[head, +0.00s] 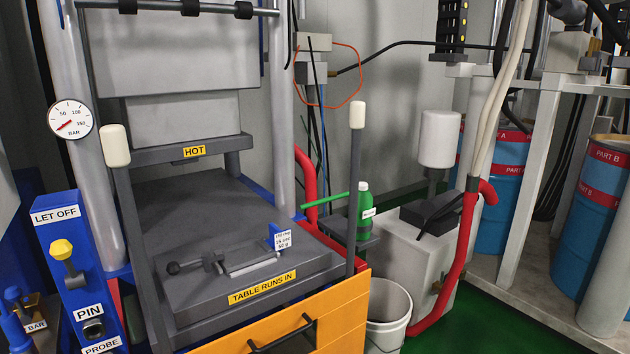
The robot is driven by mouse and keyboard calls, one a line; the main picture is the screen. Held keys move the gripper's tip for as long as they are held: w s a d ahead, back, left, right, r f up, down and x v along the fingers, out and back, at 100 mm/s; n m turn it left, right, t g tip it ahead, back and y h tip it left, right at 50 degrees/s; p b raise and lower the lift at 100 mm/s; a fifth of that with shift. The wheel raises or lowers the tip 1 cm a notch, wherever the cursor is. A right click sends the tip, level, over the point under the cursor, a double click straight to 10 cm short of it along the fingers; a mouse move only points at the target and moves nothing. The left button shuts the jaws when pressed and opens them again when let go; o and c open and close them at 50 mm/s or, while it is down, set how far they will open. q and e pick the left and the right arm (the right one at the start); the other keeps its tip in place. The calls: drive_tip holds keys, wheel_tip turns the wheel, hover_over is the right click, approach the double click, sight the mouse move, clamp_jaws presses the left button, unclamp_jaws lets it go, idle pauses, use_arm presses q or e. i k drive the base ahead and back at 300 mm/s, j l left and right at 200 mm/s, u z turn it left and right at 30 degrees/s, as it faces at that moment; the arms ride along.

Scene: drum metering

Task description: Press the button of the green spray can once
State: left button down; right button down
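The green spray can (364,222) stands upright on a small dark shelf (358,243), right of the press table. It has a pale top (363,186) and a white label on its right side. A thin green tube (325,201) points from it to the left, passing behind a grey post. The button is too small to make out clearly. Neither of my grippers is in view.
A grey post with a white knob (357,115) rises just left of the can. A red hose (308,190) curves behind the table. A white bucket (398,300) stands below the can. A white cylinder (439,138) and blue drums (600,220) are to the right.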

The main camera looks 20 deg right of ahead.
sight(364, 186)
drive_tip(key=l+u, duration=0.6)
drive_tip(key=l, duration=0.75)
drive_tip(key=k+l+u, duration=0.15)
drive_tip(key=l, duration=0.85)
